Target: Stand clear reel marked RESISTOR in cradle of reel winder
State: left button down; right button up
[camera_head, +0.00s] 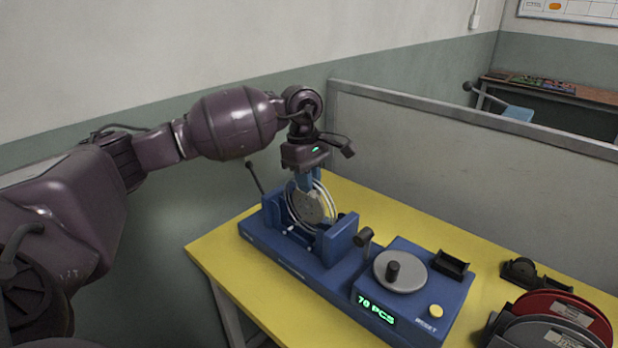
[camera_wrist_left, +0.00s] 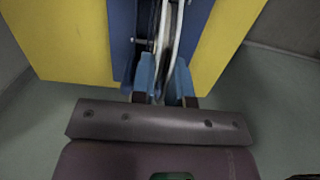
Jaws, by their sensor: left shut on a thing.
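The clear reel (camera_head: 309,205) stands upright between the blue uprights of the cradle on the reel winder (camera_head: 290,258). Its marking is too small to read. My left gripper (camera_head: 306,183) reaches down from above and is shut on the reel's upper rim. In the left wrist view the reel (camera_wrist_left: 168,45) shows edge-on, with its rim between the two blue fingertips (camera_wrist_left: 160,82). Whether the reel rests fully on the cradle's rollers is hidden. My right gripper is not in view.
The winder's counter unit (camera_head: 408,300) shows "70 PCS" and has a grey turntable (camera_head: 400,272). Red and grey reels (camera_head: 562,318) sit at the right end of the yellow table (camera_head: 225,262). A grey partition (camera_head: 470,165) stands behind. The table's front left is bare.

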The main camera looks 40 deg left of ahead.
pick_arm(q)
jog(key=c, duration=0.7)
grip_release()
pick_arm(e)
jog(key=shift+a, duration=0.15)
pick_arm(q)
jog(key=shift+r, duration=0.15)
jog(key=shift+r+p, duration=0.6)
jog(key=shift+r, duration=1.5)
jog(key=shift+r+p, duration=0.45)
jog(key=shift+r, duration=1.35)
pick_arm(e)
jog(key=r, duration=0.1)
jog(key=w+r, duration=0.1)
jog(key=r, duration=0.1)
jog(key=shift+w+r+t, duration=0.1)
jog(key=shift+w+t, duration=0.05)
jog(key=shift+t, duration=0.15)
pick_arm(q)
jog(key=shift+s+f, duration=0.1)
